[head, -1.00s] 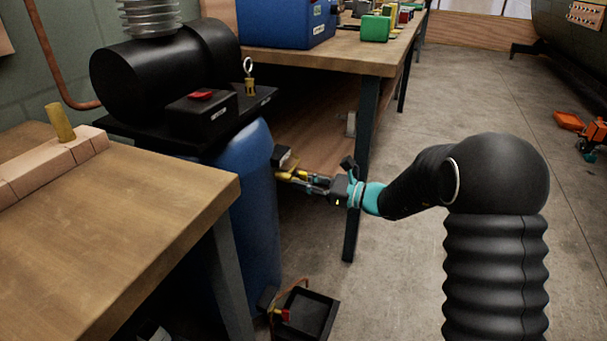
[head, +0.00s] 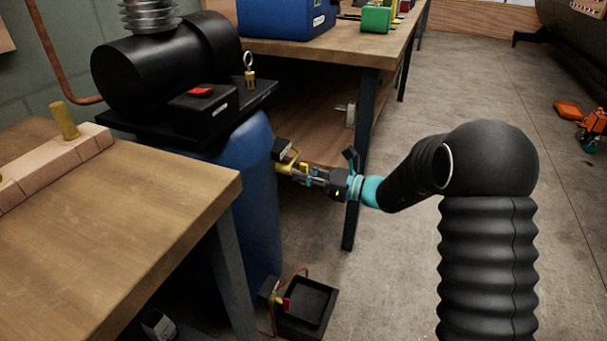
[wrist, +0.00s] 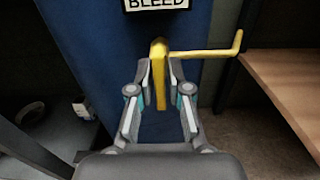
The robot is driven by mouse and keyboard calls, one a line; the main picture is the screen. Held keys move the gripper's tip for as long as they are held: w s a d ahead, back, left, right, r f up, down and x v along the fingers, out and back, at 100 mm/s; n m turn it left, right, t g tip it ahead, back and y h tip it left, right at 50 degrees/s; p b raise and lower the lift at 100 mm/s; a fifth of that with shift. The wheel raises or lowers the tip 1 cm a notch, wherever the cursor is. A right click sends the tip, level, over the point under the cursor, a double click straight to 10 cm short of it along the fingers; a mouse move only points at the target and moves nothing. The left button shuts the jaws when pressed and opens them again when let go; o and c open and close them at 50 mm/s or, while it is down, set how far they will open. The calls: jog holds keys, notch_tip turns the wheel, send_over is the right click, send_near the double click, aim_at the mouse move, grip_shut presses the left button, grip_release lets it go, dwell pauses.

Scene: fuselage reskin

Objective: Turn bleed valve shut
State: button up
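The yellow bleed valve (wrist: 159,62) sits on the blue tank (wrist: 75,30), below a "BLEED" label (wrist: 157,4). Its lever (wrist: 205,53) runs level to the right and turns up at its end. In the wrist view my gripper (wrist: 160,78) has one finger on each side of the valve's upright yellow part, with gaps visible beside it. The fingers look open, not clamped. In the head view my gripper (head: 305,176) reaches in from the right to the valve (head: 286,168) on the blue tank (head: 250,200); contact is too small to tell.
A wooden bench (head: 120,240) stands at the front left, and another workbench (head: 350,52) stands behind the tank. A black tray (head: 305,303) is on the floor below my gripper.

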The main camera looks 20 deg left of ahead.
jog(key=shift+o, duration=0.8)
jog(key=d, duration=1.2)
jog(key=shift+s, duration=0.45)
